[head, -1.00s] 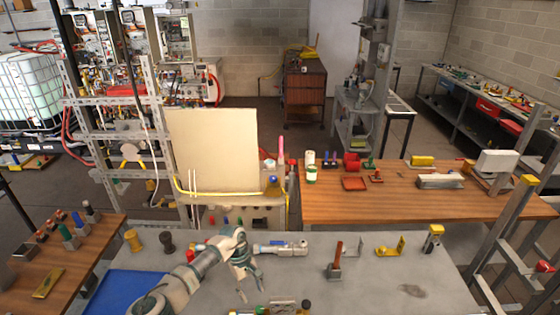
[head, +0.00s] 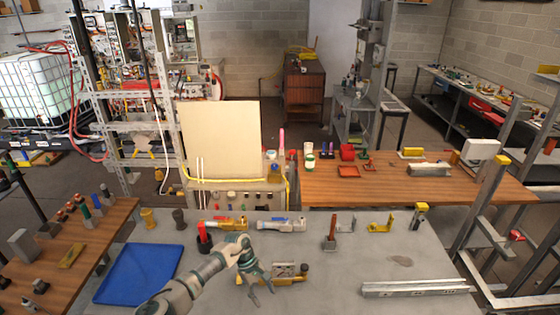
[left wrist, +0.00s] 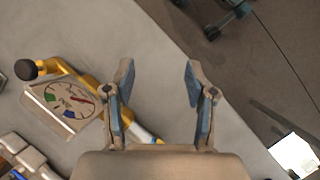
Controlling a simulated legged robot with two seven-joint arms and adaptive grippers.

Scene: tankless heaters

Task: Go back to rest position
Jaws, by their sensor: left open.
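My left gripper (head: 263,292) is over the grey bench (head: 330,285) in the head view, jaws apart and nothing between them. In the left wrist view its two blue-padded fingers (left wrist: 161,68) are spread, with bare bench and the bench edge beyond them. A yellow device with a dial gauge (left wrist: 70,100) lies on the bench to the left of the fingers there. The same device shows just right of my gripper in the head view (head: 287,271). My right gripper is not in view.
A blue tray (head: 140,273) lies left of my arm. A red-and-yellow tool (head: 226,223), a blue-grey tool (head: 281,224) and a hammer-like tool (head: 331,233) line the bench's back. A metal rail (head: 415,288) lies front right. The bench's middle right is mostly clear.

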